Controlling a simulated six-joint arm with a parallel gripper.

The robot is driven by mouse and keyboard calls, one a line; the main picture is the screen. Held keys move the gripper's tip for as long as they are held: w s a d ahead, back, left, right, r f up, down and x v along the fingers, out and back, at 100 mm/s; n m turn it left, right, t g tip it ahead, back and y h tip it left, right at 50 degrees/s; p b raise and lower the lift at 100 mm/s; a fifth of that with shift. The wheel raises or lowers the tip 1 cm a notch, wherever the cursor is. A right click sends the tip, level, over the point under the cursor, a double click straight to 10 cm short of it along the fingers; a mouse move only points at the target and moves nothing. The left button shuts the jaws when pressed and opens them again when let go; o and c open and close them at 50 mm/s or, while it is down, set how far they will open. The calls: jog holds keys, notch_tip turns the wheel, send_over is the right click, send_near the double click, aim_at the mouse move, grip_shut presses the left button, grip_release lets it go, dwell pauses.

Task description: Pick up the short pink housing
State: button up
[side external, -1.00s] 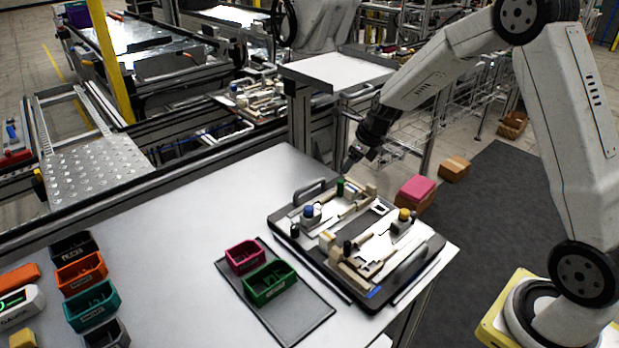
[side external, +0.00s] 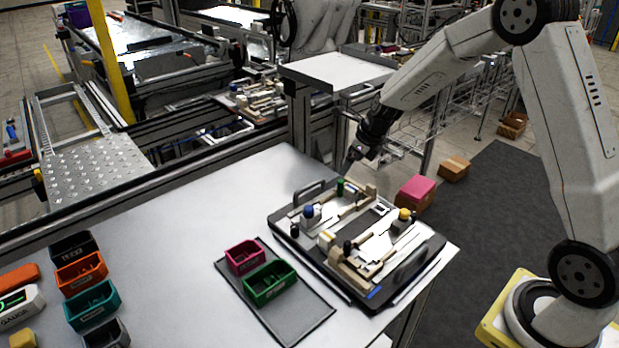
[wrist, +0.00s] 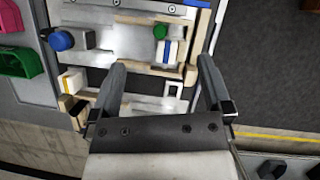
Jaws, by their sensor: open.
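The short pink housing (side external: 245,256) looks like a small open-topped box. It sits on a dark flat tray (side external: 312,325) on the table, beside a green housing (side external: 270,283). In the wrist view part of the pink housing (wrist: 10,16) shows at the upper left edge, with the green one (wrist: 16,62) below it. My gripper (wrist: 160,66) is open with nothing between its fingers. In the side view my gripper (side external: 358,158) hangs above the far edge of the fixture pallet, well to the right of the pink housing and apart from it.
The fixture pallet (side external: 283,228) has handles, blocks and blue, green, black and yellow knobs, between my gripper and the housings. Orange (side external: 80,272), teal (side external: 91,305) and dark bins stand at the left. The table's middle (side external: 185,235) is clear. A pink-topped box (side external: 415,187) lies beyond the table.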

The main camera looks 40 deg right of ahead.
aim_at(244, 251)
jog(key=w+a+n, duration=0.1)
jog(key=a+n, duration=0.1)
jog(key=a, duration=0.2)
jog(key=w+a+f+n+g+y, duration=0.1)
jog(key=a+n, duration=0.1)
jog(key=a, duration=0.2)
jog(key=w+a+f+n+y, duration=0.1)
jog(key=a+n, duration=0.2)
jog(key=a, duration=0.2)
jog(key=shift+w+g, duration=0.15)
jog(key=shift+g, duration=0.15)
jog(key=a+n+g, duration=0.1)
jog(key=a+n, duration=0.1)
jog(key=a, duration=0.3)
jog(key=a+f+n, duration=0.1)
jog(key=a+n, duration=0.2)
jog(key=a, duration=0.2)
jog(key=a+f+n+g+y, duration=0.1)
jog(key=a+n, duration=0.1)
jog(key=a, duration=0.3)
jog(key=shift+s+f+n+g, duration=0.1)
jog(key=shift+s+n+g, duration=0.2)
jog(key=shift+s+n, duration=0.1)
jog(key=shift+x, duration=1.3)
jog(key=shift+a, duration=0.1)
jog(key=shift+a+x, duration=0.2)
jog(key=shift+x, duration=2.3)
jog(key=shift+s+a, duration=0.1)
